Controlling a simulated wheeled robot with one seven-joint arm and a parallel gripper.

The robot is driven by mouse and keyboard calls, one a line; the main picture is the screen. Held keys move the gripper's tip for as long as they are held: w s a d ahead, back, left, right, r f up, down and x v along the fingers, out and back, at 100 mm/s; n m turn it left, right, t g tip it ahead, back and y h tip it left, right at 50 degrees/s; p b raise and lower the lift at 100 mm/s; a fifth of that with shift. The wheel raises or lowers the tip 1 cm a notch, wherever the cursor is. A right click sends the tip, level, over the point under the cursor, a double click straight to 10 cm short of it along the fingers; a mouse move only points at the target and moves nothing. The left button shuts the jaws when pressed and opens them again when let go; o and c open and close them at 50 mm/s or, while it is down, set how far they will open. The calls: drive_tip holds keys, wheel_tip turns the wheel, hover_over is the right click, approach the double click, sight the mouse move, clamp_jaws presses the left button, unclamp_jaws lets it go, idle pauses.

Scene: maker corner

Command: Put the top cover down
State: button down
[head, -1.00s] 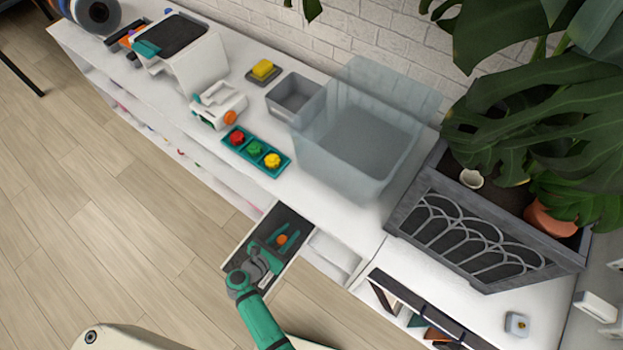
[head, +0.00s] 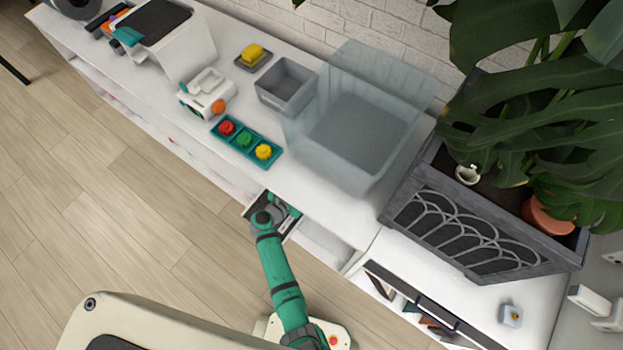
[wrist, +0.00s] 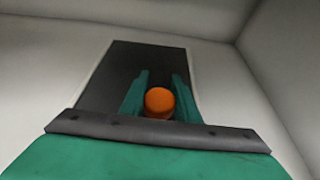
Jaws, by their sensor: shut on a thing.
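The clear bin (head: 355,140) stands on the white counter, and its translucent lid (head: 385,80) is raised upright along the back edge. My gripper (head: 287,212) is low at the counter's front, over a dark panel (head: 256,205) with a pale rim that juts from the cabinet. In the wrist view a round orange piece (wrist: 159,101) sits between the two green fingers, and the gripper is shut on it. The dark panel (wrist: 125,70) fills the space behind it. My arm hides part of the panel in the head view.
A button tray (head: 246,143), grey box (head: 287,85), yellow block on a dish (head: 253,55) and white device (head: 203,93) stand left of the bin. A grey planter (head: 470,215) with large leaves crowds the right.

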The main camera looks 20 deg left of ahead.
drive_tip(key=w, duration=0.1)
drive_tip(key=w+d, duration=0.1)
drive_tip(key=w, duration=0.1)
drive_tip(key=shift+w, duration=0.15)
drive_tip(key=shift+f, duration=1.75)
drive_tip(key=c, duration=1.3)
unclamp_jaws()
drive_tip(key=shift+d, duration=0.1)
drive_tip(key=shift+c, duration=0.2)
drive_tip(key=v, duration=1.2)
